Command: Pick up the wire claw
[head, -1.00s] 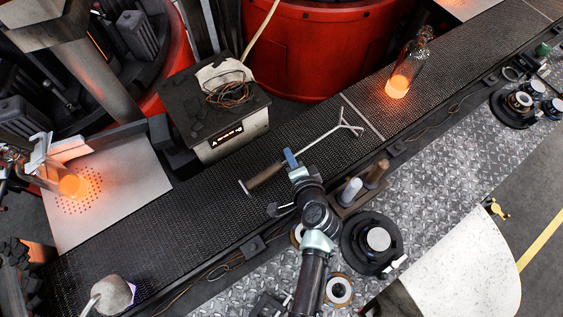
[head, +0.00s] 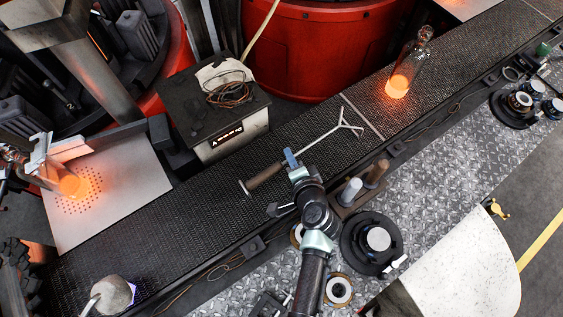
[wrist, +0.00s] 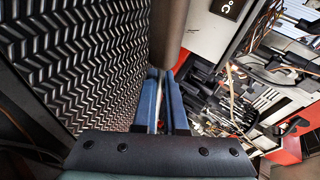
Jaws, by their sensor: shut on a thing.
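The wire claw (head: 327,134) is a thin metal rod with a forked, pronged end at the upper right and a brown cylindrical handle (head: 262,178) at the lower left. It is at the dark conveyor belt (head: 200,215) in the head view; whether it touches the belt I cannot tell. My gripper (head: 290,158) is at the rod just beyond the handle, shut on it. In the wrist view the blue fingers (wrist: 160,105) stand close on either side of the thin rod, and the brown handle (wrist: 168,30) shows above them.
A glowing glass bottle (head: 401,75) stands on the belt at the upper right. A dark box with coiled wire (head: 230,92) stands behind the belt. A wooden holder with two upright cylinders (head: 350,192) is right of my arm. Another glowing piece (head: 72,185) is on the left plate.

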